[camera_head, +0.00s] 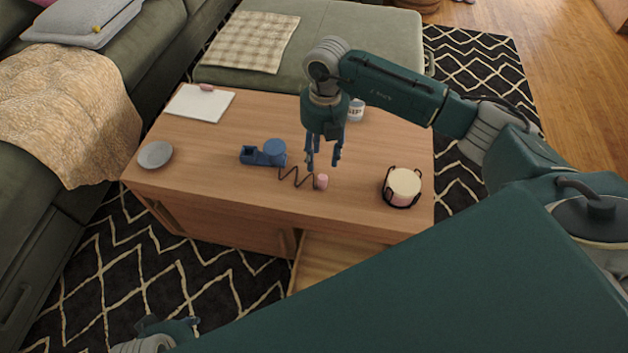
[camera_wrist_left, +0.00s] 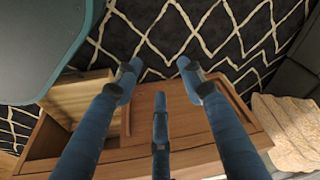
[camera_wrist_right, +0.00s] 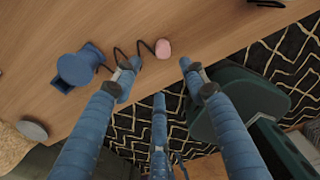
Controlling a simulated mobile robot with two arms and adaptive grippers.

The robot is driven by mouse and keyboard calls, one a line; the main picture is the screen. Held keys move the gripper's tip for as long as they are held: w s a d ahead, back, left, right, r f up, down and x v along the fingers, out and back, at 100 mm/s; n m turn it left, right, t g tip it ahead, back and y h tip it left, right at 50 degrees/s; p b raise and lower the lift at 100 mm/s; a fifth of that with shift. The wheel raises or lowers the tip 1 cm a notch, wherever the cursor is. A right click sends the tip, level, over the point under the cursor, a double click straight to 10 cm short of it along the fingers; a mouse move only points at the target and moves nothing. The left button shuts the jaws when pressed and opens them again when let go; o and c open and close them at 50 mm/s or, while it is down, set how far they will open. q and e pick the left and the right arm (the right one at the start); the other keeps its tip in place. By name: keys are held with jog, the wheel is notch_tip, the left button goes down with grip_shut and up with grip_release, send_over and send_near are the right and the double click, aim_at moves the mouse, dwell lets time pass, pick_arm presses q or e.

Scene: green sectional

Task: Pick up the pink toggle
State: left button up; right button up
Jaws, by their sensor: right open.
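The pink toggle (camera_head: 322,181) is a small rounded pink piece on the wooden table, at the right end of a dark zigzag strip (camera_head: 297,178). The right wrist view shows the toggle (camera_wrist_right: 163,48) beyond the fingertips, between their directions. My right gripper (camera_head: 322,161) points down above the table, close to the toggle in the head view, with its fingers apart and nothing between them. My left gripper (camera_wrist_left: 158,72) is open and empty over the rug and table edge in its wrist view. Only part of it shows at the lower left of the head view.
A blue tape dispenser (camera_head: 264,153) sits left of the strip. A cream round object in a black holder (camera_head: 403,186) stands to the right. A grey plate (camera_head: 155,155), a white clipboard (camera_head: 199,104) and a white cup (camera_head: 356,109) are also on the table. An open drawer (camera_head: 330,255) juts out in front.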

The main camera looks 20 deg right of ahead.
aim_at(322, 177)
jog(key=shift+w+d+f, duration=0.1)
jog(key=shift+d+f, duration=0.2)
jog(key=shift+d, duration=0.15)
jog(key=f, duration=0.3)
jog(key=shift+a+f+b, duration=0.2)
jog(key=shift+f+b, duration=0.15)
jog(key=shift+b, duration=0.05)
jog(key=shift+f, duration=0.65)
jog(key=f, duration=0.1)
jog(key=f+b, duration=0.1)
jog(key=f, duration=0.2)
jog(key=shift+s+f, duration=0.3)
jog(key=shift+f, duration=0.1)
pick_arm(q)
jog(key=v, duration=0.8)
jog(key=shift+w+a+r+t, duration=0.2)
jog(key=shift+w+r+t, duration=0.1)
jog(key=shift+w, duration=0.05)
pick_arm(e)
jog(key=shift+c, duration=0.5)
jog(key=c, duration=0.9)
